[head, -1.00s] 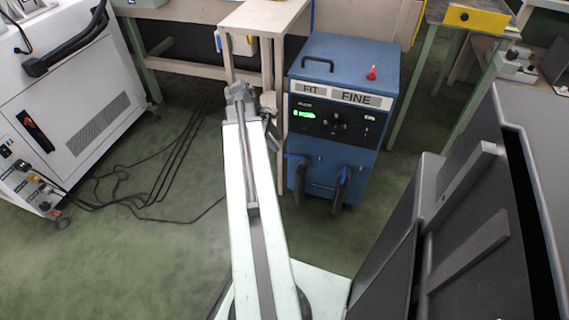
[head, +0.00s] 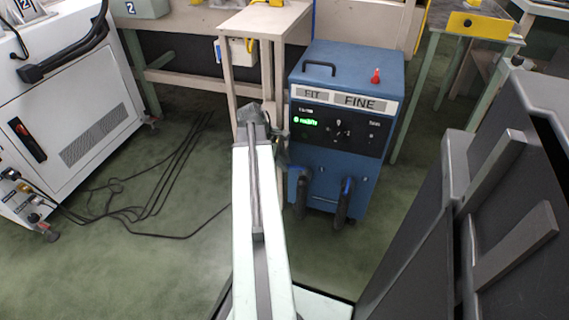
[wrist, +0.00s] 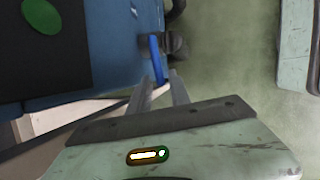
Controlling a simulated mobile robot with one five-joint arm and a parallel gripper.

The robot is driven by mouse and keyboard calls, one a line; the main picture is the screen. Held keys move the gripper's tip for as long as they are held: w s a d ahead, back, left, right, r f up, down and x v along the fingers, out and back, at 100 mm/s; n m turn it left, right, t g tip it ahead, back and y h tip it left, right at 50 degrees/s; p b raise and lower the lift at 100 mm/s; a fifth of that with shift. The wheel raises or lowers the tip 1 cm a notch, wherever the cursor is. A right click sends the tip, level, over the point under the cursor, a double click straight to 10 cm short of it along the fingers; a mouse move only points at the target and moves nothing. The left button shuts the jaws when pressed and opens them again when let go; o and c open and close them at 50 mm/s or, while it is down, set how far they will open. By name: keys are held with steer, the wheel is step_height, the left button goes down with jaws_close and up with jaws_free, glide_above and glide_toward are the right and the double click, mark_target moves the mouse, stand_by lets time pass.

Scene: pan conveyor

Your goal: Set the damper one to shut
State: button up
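The blue cabinet (head: 343,75) stands ahead, labelled FIT and FINE. Low on its front are two dark hose ports; the right port (head: 345,203) has a blue lever (head: 348,186), and the left port (head: 301,190) is partly beside my arm. I cannot read which is damper one. My gripper shows in the wrist view (wrist: 160,92), its two fingers apart and nothing seen held. A blue lever (wrist: 157,57) stands just beyond the fingertips, next to a dark hose fitting (wrist: 178,46); contact cannot be told.
A wooden stand (head: 252,25) is close to the cabinet's left. A white machine (head: 70,110) stands at the left, with black cables (head: 150,200) on the green floor. A red knob (head: 376,76) is on the cabinet top. Open floor lies left of my arm.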

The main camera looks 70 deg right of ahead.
jaws_close()
stand_by(1.0)
steer(key=shift+w+d+m, duration=0.15)
steer(key=shift+d+m, duration=0.25)
steer(key=shift+o, duration=2.1)
jaws_free()
steer(key=shift+a, duration=0.1)
steer(key=p+v, duration=0.7)
steer(key=shift+w+r, duration=0.15)
steer(key=shift+r, duration=0.25)
